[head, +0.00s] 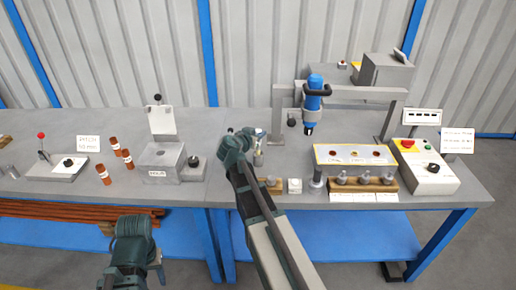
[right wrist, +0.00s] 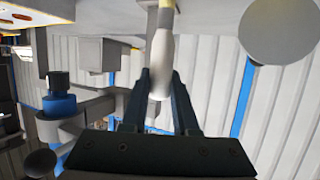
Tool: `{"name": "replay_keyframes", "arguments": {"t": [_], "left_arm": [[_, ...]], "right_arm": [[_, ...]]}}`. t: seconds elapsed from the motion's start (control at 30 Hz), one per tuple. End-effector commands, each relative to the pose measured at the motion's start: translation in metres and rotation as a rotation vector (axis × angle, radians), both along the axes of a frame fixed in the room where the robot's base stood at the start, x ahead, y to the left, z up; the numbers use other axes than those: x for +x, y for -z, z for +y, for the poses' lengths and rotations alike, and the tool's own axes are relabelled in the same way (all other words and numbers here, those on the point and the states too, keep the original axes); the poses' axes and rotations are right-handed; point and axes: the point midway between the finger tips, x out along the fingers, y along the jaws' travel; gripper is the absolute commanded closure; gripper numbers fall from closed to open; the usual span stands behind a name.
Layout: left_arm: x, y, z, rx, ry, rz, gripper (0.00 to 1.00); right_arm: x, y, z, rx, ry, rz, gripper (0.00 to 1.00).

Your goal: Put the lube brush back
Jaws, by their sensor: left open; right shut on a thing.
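My right gripper (right wrist: 162,85) is shut on a pale, rounded handle, which I take to be the lube brush (right wrist: 161,50). In the right wrist view the brush runs up between the two dark fingers, with a tan band near the top edge. In the head view my right gripper (head: 257,136) is over the bench, left of the blue tool. My left gripper (head: 157,262) is open and low in front of the left bench.
A blue power tool (head: 312,98) hangs at a grey frame (head: 388,122). A lit panel (head: 352,155), a wooden rack of grey pieces (head: 378,184) and a control box (head: 425,172) stand right. A grey block (head: 163,163) and several brown cylinders (head: 114,155) stand left.

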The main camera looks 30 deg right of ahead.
Motion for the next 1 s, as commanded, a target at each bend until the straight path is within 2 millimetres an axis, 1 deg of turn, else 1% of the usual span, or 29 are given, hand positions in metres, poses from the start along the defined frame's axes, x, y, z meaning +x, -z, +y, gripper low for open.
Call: {"name": "replay_keyframes", "arguments": {"t": [0.07, 0.17, 0.4, 0.47, 0.77, 0.9, 0.93, 1.0], "left_arm": [[0.0, -0.001, 0.0, 0.0, 0.0, 0.0, 0.5], [0.0, 0.004, 0.0, 0.0, 0.0, 0.0, 0.5], [0.0, 0.032, 0.0, 0.0, 0.0, 0.0, 0.5], [0.0, 0.037, 0.0, 0.0, 0.0, 0.0, 0.5], [0.0, 0.036, 0.0, 0.0, 0.0, 0.0, 0.5], [0.0, 0.041, 0.0, 0.0, 0.0, 0.0, 0.5], [0.0, 0.04, 0.0, 0.0, 0.0, 0.0, 0.5], [0.0, 0.039, 0.0, 0.0, 0.0, 0.0, 0.5]], "right_arm": [[0.0, -0.001, 0.0, 0.0, 0.0, 0.0, 1.0], [0.0, 0.004, 0.0, 0.0, 0.0, 0.0, 1.0], [0.0, 0.032, 0.0, 0.0, 0.0, 0.0, 1.0], [0.0, 0.037, 0.0, 0.0, 0.0, 0.0, 1.0], [0.0, 0.036, 0.0, 0.0, 0.0, 0.0, 1.0], [0.0, 0.041, 0.0, 0.0, 0.0, 0.0, 1.0], [0.0, 0.04, 0.0, 0.0, 0.0, 0.0, 0.68], [0.0, 0.039, 0.0, 0.0, 0.0, 0.0, 0.56]]}}
